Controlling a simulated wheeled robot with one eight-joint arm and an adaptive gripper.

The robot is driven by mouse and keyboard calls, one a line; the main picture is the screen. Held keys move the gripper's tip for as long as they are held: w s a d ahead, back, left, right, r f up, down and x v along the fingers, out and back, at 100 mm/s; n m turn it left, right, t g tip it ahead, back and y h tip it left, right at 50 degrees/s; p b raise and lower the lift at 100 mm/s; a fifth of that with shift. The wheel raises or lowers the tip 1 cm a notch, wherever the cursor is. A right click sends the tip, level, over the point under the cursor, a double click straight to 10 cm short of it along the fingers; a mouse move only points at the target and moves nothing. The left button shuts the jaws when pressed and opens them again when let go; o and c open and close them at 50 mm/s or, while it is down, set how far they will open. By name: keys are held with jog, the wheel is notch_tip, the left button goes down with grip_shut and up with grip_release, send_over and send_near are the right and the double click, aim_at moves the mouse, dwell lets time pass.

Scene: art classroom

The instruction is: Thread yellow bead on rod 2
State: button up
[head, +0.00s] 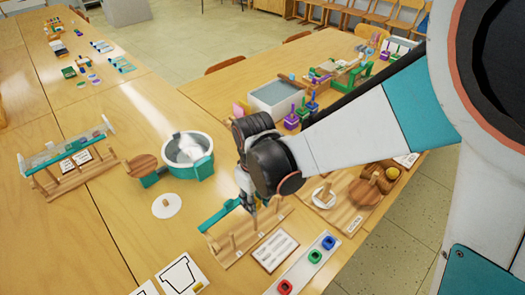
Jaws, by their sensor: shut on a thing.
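A wooden base with upright wooden rods (232,240) stands near the front middle of the table. I cannot read which rod is number 2. My gripper (250,207) points down over the right part of this base, close to the rods. It is shut on what I take to be the yellow bead, which is too small and covered to make out. I cannot tell whether the bead is around a rod. A pale strip (300,272) to the front right holds a red bead (285,287), a green bead (315,256) and a blue bead (328,242).
A teal bar (218,215) is just left of the rods, and a printed card (273,250) lies in front. A round pot (188,152) stands behind left. Wooden boards with a yellow ball (393,173) are at right.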

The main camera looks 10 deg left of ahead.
jog(key=shift+f+b, duration=0.4)
jog(key=shift+f, duration=0.55)
jog(key=shift+f+b, duration=1.65)
jog(key=shift+b, duration=0.1)
dwell(2.5)
jog(key=o, duration=0.8)
